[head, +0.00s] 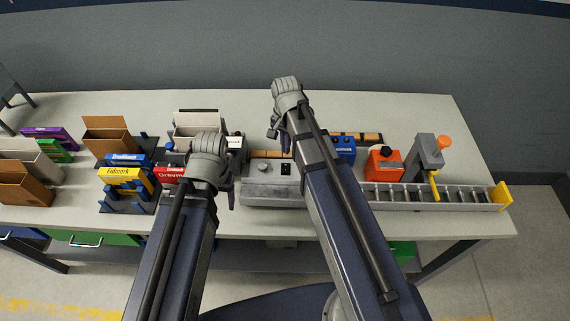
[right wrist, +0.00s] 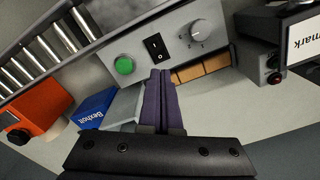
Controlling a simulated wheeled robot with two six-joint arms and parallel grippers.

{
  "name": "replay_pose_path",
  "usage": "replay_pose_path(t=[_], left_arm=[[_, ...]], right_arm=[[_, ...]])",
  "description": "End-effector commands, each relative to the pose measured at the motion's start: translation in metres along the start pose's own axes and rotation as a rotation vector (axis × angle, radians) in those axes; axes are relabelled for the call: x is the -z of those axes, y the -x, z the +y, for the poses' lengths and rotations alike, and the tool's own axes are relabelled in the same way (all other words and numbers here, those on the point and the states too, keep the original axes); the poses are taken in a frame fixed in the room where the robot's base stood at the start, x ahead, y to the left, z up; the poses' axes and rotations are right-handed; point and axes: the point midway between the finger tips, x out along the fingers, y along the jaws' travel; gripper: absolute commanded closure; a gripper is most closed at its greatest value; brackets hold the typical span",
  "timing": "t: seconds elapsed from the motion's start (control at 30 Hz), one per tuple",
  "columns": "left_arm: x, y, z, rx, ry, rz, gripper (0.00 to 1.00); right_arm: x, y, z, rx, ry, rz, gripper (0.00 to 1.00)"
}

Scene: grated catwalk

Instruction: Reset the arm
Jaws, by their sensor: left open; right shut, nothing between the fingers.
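My right arm reaches across the bench in the head view. Its gripper (head: 284,142) points down over the bench behind the conveyor, partly hidden by the arm. In the right wrist view its purple fingers (right wrist: 161,98) are shut together with nothing between them. Their tips appear close to a grey control panel (right wrist: 150,55) with a green button (right wrist: 124,65), a black switch (right wrist: 155,45) and a dial (right wrist: 200,33). My left gripper (head: 229,192) is open, over the bench beside the red box; its wrist mostly hides it.
A roller conveyor (head: 452,195) with a yellow end stop (head: 501,196) runs along the right front. An orange-red container (head: 384,164) and a blue box (head: 344,150) stand behind it. A yellow box (head: 122,178), a red box (head: 169,174) and open cartons (head: 108,138) crowd the left.

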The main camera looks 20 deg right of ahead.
Motion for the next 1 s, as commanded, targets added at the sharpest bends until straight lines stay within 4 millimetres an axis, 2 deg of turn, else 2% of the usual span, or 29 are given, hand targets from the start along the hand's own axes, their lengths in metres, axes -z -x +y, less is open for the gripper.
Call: replay_pose_path(t=[0.27, 0.37, 0.5, 0.6, 0.7, 0.83, 1.0], left_arm=[[0.0, -0.001, 0.0, 0.0, 0.0, 0.0, 0.31], [0.0, -0.004, 0.0, 0.0, 0.0, 0.0, 0.31], [0.001, -0.011, 0.001, 0.0, 0.001, 0.0, 0.31], [0.001, -0.015, 0.001, 0.0, 0.001, 0.0, 0.31], [0.001, -0.018, 0.002, 0.0, 0.001, 0.0, 0.31], [0.001, -0.019, 0.002, 0.0, 0.001, 0.0, 0.31], [0.001, -0.019, 0.002, 0.0, 0.001, 0.0, 0.31]], right_arm=[[-0.003, -0.001, 0.0, -0.001, 0.013, 0.0, 1.0], [-0.028, -0.004, 0.002, -0.012, 0.135, 0.002, 1.0], [-0.091, -0.011, 0.009, -0.048, 0.497, 0.008, 1.0], [-0.129, -0.015, 0.018, -0.076, 0.752, 0.008, 1.0], [-0.155, -0.017, 0.025, -0.097, 0.953, 0.006, 1.0], [-0.173, -0.018, 0.031, -0.115, 1.102, 0.004, 1.0], [-0.175, -0.018, 0.031, -0.119, 1.14, 0.002, 1.0]])
